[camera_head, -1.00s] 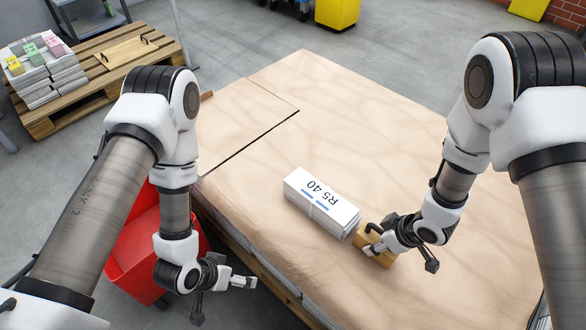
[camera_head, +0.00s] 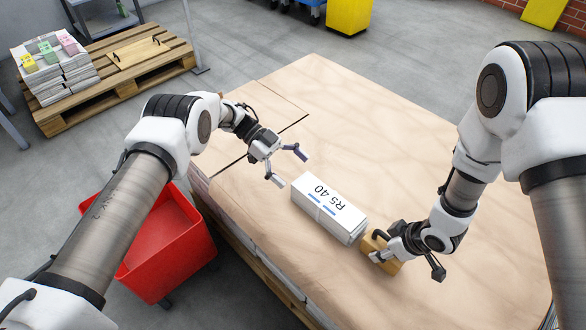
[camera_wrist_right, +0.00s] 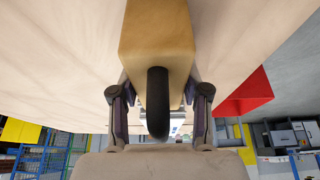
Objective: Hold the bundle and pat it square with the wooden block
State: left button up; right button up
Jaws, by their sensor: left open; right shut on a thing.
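The bundle (camera_head: 328,209) is a white block of papers with a printed top reading "R5 40". It lies on the large paper-covered stack. The wooden block (camera_head: 378,245) stands at the bundle's right end, very close; I cannot tell if they touch. My right gripper (camera_head: 381,247) is shut on the block's dark handle. In the right wrist view the block (camera_wrist_right: 158,40) and its black handle (camera_wrist_right: 158,103) sit between the fingers. My left gripper (camera_head: 289,167) is open and empty, above the stack just beyond the bundle's left end.
The brown-covered stack (camera_head: 420,130) has free room behind the bundle. A red bin (camera_head: 165,250) stands on the floor at the left. A pallet (camera_head: 130,82) with piled papers (camera_head: 58,75) is at the back left. A yellow bin (camera_head: 349,15) is at the back.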

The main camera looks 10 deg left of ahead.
aim_at(325, 198)
pick_arm(q)
jog(key=x, duration=1.1)
jog(key=shift+s+d+f, duration=0.15)
jog(key=shift+d+f, duration=0.1)
jog(key=shift+d, duration=0.05)
jog(key=shift+c, duration=0.4)
jog(key=c, duration=1.7)
pick_arm(e)
jog(key=shift+w+a, duration=0.35)
jog(key=shift+a, duration=0.25)
jog(key=shift+w+a, duration=0.35)
jog(key=shift+a, duration=0.2)
jog(key=shift+s+d, duration=0.5)
jog(key=shift+d, duration=0.3)
jog(key=shift+s+d, duration=0.45)
jog(key=shift+d, duration=0.3)
